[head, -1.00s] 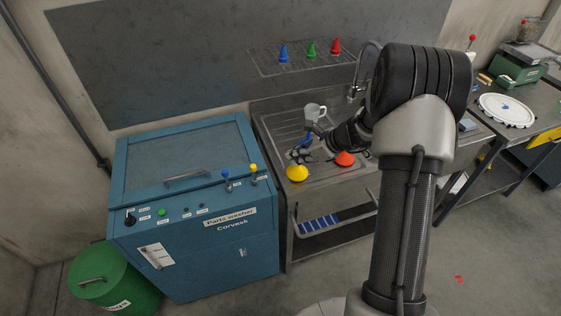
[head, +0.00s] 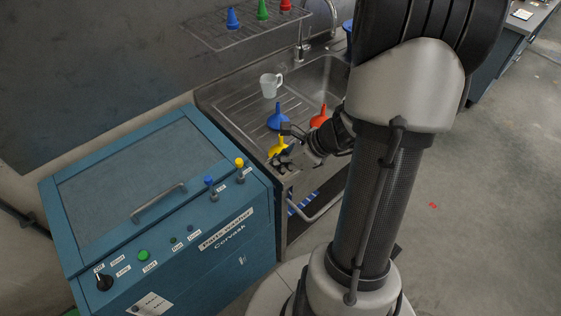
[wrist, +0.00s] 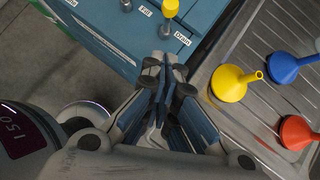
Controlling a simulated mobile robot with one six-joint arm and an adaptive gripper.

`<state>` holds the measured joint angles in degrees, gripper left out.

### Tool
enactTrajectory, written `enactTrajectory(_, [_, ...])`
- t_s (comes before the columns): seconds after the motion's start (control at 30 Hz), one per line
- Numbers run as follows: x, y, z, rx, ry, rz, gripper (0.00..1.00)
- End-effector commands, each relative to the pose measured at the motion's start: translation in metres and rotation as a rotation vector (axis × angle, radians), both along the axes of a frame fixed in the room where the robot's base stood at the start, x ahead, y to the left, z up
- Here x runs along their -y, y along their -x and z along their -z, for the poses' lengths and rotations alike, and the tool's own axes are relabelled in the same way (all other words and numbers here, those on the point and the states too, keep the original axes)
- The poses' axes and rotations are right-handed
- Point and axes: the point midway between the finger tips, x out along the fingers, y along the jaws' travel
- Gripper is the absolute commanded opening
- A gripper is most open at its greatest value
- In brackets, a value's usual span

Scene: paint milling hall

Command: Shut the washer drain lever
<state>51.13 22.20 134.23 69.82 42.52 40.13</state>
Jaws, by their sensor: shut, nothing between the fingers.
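The parts washer (head: 160,205) is a blue cabinet at the left in the head view. Its drain lever (head: 239,164) has a yellow knob and stands roughly upright at the right end of the top panel. In the wrist view the yellow knob (wrist: 171,8) shows at the top, beside a "Drain" label (wrist: 183,38). My gripper (wrist: 165,62) is shut and empty, apart from the lever, with its fingertips just below it in the picture. In the head view my gripper (head: 281,161) is right of the lever, over the sink's near left corner.
The blue-knobbed fill lever (head: 209,182) stands left of the drain lever. The lid handle (head: 158,203) is farther left. The steel sink (head: 238,118) adjoins the washer and holds a mug (head: 271,85) and yellow, blue (head: 279,118) and red (head: 319,117) funnels.

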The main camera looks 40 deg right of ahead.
Motion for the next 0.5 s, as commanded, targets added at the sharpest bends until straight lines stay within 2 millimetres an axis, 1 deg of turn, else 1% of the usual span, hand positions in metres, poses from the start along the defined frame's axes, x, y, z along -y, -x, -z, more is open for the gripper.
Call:
enactTrajectory(0.03, [-0.005,-0.007,0.014,-0.001,-0.002,-0.005,0.00])
enactTrajectory(0.2, [-0.017,-0.026,0.040,-0.001,-0.002,-0.004,0.00])
enactTrajectory(0.3, [-0.024,-0.041,0.036,0.001,0.002,-0.006,0.00])
enactTrajectory(0.4, [-0.029,-0.051,0.036,0.002,0.001,-0.004,0.00])
enactTrajectory(0.5, [-0.032,-0.057,0.037,0.002,0.000,-0.003,0.00])
